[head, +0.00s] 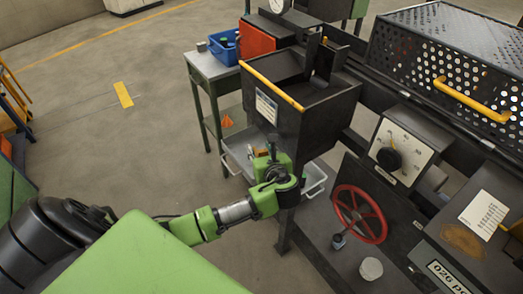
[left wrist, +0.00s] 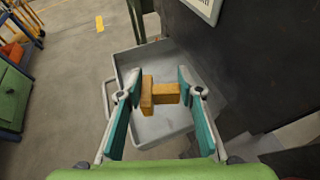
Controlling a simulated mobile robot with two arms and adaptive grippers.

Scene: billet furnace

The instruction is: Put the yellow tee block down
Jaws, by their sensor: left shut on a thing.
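The yellow tee block (left wrist: 160,95) is between the teal pads of my left gripper (left wrist: 158,80) in the left wrist view. It looks orange-yellow, with a crossbar at the left and a short stem to the right. The gripper is shut on it and points down over a shallow grey tray (left wrist: 165,57). How far the block is above the tray floor I cannot tell. In the head view my left gripper (head: 267,163) partly hides the tray (head: 236,163), and only a little of the block (head: 260,152) shows. My right gripper is out of view.
A dark open-topped box with a yellow handle (head: 271,86) stands just behind my left gripper. A red handwheel (head: 360,214) and a dial panel (head: 402,148) are to the right. A green table (head: 212,67) carries a blue bin (head: 224,46).

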